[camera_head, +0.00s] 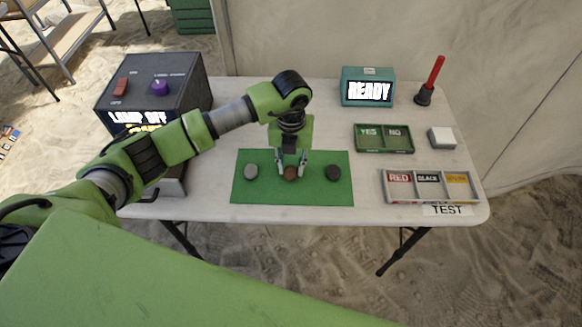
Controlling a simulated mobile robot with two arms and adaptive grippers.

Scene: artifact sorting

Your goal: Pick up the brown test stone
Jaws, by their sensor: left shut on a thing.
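The brown test stone (290,174) is at the middle of the green mat (320,194) on the white table. My left gripper (291,170) points straight down over the mat, with its fingers on either side of the brown stone and shut on it. I cannot tell whether the stone is touching the mat or just above it. A grey stone (251,172) lies on the mat to the left, and a dark stone (333,173) lies to the right, both apart from the fingers. My right gripper is not in view.
A READY display (367,87), a red-handled tool (431,82), a YES/NO tray (384,150), a white block (442,138) and a RED/BLACK tray (428,199) are at the right.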

